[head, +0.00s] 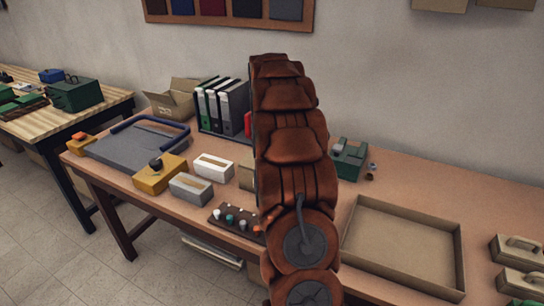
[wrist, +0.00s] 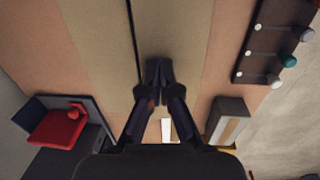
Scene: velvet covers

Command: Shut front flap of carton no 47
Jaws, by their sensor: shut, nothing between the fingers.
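My gripper (wrist: 158,68) is shut and empty in the wrist view, its fingertips together over a tan carton (wrist: 172,28). A thin dark seam runs along the carton's top, left of the fingertips. I cannot tell whether the fingers touch the cardboard. In the head view, only a small tan edge of a carton (head: 246,176) shows left of my arm, which hides the rest and my gripper. Another carton (head: 172,103) stands at the back left with flaps raised. No number 47 is legible on either.
A peg board with knobs (wrist: 272,42) lies right of the carton in the wrist view; a red object (wrist: 58,127) is on the left. White (head: 213,166) and grey (head: 190,188) boxes, binders (head: 222,105) and a shallow tray (head: 403,280) share the table.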

